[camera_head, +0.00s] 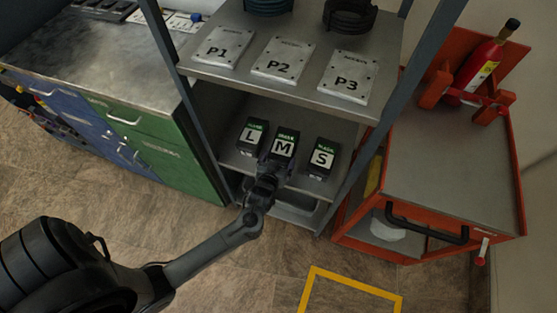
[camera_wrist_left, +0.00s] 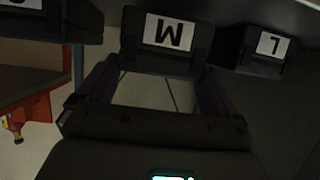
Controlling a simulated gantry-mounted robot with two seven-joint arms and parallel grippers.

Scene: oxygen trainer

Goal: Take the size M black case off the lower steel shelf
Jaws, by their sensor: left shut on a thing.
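The black case marked M (camera_head: 283,148) stands on the lower steel shelf (camera_head: 230,160), between the cases marked L (camera_head: 252,135) and S (camera_head: 322,157). My left gripper (camera_head: 272,170) is at the front of the M case, its arm coming in from the lower left, and it is shut on that case. In the left wrist view the M case (camera_wrist_left: 168,35) appears upside down at the ends of the two fingers (camera_wrist_left: 158,82). The L case (camera_wrist_left: 268,48) shows there to the right, apart from the fingers. My right gripper is in neither view.
The upper shelf with plates P1 (camera_head: 222,47), P2 (camera_head: 284,61) and P3 (camera_head: 347,76) lies above. Steel posts flank the shelves. A green and blue cabinet (camera_head: 150,150) stands left, a red cart (camera_head: 440,160) right. The floor in front is open, with a yellow outline (camera_head: 352,277).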

